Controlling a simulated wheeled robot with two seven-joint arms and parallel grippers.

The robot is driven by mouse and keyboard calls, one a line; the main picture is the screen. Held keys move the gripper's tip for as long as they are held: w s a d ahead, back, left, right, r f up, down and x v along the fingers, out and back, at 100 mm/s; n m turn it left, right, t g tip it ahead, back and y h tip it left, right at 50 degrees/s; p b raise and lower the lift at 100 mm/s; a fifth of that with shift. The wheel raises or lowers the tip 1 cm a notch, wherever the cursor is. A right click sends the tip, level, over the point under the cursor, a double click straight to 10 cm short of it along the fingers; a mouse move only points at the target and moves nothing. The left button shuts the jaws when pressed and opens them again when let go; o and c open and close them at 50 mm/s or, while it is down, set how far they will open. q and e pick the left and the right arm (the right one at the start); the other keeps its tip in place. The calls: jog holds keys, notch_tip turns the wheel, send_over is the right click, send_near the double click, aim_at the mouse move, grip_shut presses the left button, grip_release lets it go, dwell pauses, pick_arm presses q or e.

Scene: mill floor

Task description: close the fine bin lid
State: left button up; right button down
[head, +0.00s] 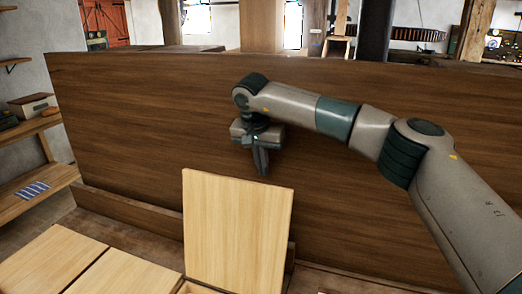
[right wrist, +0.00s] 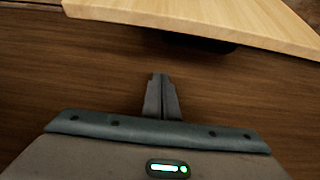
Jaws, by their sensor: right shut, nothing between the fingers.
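A pale wooden lid (head: 237,232) stands raised, nearly upright, in front of a dark wooden panel in the head view. A small part of the bin opening shows at its foot. My right gripper (head: 262,172) is shut and empty, pointing down just behind the lid's top edge, between the lid and the panel. In the right wrist view the shut fingers (right wrist: 162,78) point toward the lid's edge (right wrist: 200,18), with a gap between them. My left gripper is not in view. No label shows which bin this is.
Two flat pale lids (head: 125,272) lie shut at the lower left. The tall dark panel (head: 130,125) stands close behind the lid and my right gripper. A wall shelf (head: 35,185) with boxes is at the far left.

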jog(key=s+f+p, duration=0.1)
jog(key=s+a+f+p, duration=0.1)
jog(key=s+p, duration=0.1)
jog(key=shift+a+f, duration=0.1)
jog(key=shift+f, duration=0.2)
dwell(0.5)
